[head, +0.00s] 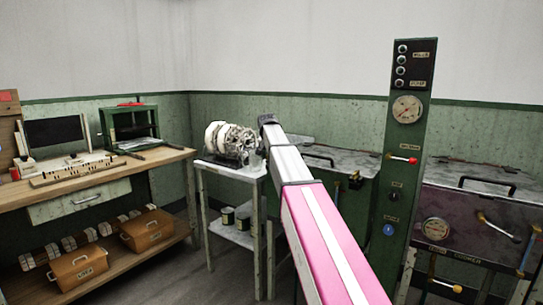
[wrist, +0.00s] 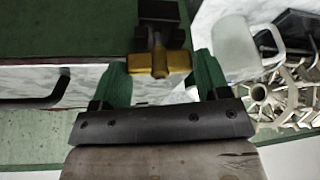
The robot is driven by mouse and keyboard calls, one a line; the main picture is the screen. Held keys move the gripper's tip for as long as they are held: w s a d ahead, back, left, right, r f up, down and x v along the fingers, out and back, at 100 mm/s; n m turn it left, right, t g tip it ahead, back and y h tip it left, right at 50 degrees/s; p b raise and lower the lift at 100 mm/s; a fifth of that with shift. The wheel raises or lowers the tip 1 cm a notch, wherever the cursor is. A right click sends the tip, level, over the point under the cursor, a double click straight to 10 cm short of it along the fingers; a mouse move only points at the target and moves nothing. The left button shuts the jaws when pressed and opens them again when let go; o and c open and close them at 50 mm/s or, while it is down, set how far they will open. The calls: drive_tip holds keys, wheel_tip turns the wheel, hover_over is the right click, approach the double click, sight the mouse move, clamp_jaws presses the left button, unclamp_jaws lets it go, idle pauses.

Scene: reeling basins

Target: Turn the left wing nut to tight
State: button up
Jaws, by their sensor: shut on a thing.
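The left wing nut (wrist: 175,62) is a brass-coloured piece in the wrist view, with a dark block and bolt above it in the picture. My gripper (wrist: 160,79) has its two green fingers on either side of the nut, shut on it. The nut sits against the edge of a dark green panel (wrist: 60,30). In the head view my pink and white arm reaches forward, and the nut and fingers cannot be made out there. The nut's exact turn is hard to judge.
A lidded basin (head: 335,152) stands behind my arm. A green gauge post (head: 401,170) and a dark basin (head: 470,225) are on the right. A small table (head: 243,172) holds a reel-like machine (head: 231,141). A wooden workbench (head: 160,160) is at left.

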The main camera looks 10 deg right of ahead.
drive_tip(key=shift+m+h, duration=0.3)
drive_tip(key=shift+m, duration=0.6)
drive_tip(key=shift+g, duration=0.3)
drive_tip(key=o, duration=0.9)
drive_tip(key=shift+r, duration=0.1)
drive_tip(key=v, duration=1)
drive_tip(key=shift+s+a+r, duration=0.1)
drive_tip(key=shift+a+r, duration=0.1)
drive_tip(key=shift+r, duration=0.05)
